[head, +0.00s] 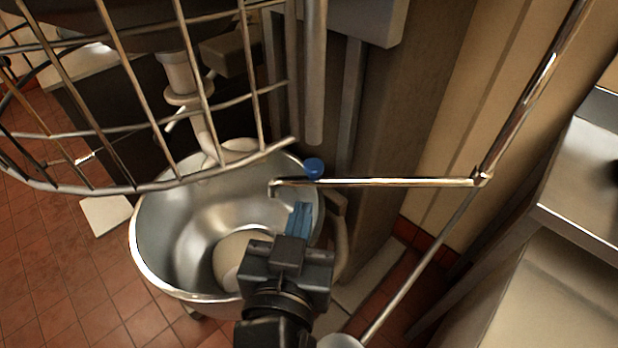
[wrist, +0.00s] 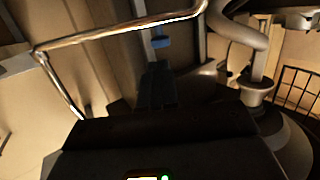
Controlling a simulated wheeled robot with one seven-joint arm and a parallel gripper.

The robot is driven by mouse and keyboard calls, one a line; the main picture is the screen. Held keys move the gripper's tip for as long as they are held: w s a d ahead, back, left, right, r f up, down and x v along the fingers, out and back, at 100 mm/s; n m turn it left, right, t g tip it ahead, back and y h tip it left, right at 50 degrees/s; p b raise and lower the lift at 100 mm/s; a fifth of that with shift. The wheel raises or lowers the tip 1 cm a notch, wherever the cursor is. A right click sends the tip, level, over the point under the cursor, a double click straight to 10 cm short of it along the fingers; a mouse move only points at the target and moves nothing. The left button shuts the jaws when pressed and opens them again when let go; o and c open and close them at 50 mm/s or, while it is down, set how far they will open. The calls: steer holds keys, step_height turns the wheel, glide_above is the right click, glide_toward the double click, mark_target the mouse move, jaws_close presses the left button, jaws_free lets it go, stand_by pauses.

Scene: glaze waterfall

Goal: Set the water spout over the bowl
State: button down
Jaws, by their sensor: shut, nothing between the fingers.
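The water spout (head: 390,182) is a thin shiny metal pipe reaching left from a joint on an upright pipe. In the head view its down-turned tip appears over the right part of the steel mixer bowl (head: 150,250), inside the rim. The spout also crosses the top of the wrist view (wrist: 120,34). A blue knob (head: 314,167) shows by the spout near its tip. My gripper (head: 299,212), with blue fingers, is shut and empty. It appears in front of the bowl's right side, below the spout; whether it touches the spout cannot be told.
A wire guard (head: 200,80) hangs above the bowl at upper left, with the mixer's tool behind it. A pale rounded shape (head: 232,250) lies in the bowl. The mixer column stands behind, and a steel counter (head: 585,165) is at right. Tiled floor (head: 60,290) is open at left.

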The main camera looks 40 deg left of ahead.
mark_target(310, 167)
steer(key=p+x, duration=0.1)
steer(key=x, duration=0.6)
steer(key=shift+w, duration=0.1)
steer(key=shift+w+a+f+b, duration=0.1)
steer(key=shift+w+a+b, duration=0.2)
steer(key=shift+b, duration=0.15)
steer(key=shift+w+a+b, duration=0.95)
steer(key=shift+w+a, duration=0.05)
steer(key=shift+a, duration=0.05)
steer(key=shift+w+r, duration=0.15)
steer(key=shift+r, duration=0.15)
steer(key=shift+w, duration=0.1)
steer(key=shift+d, duration=0.1)
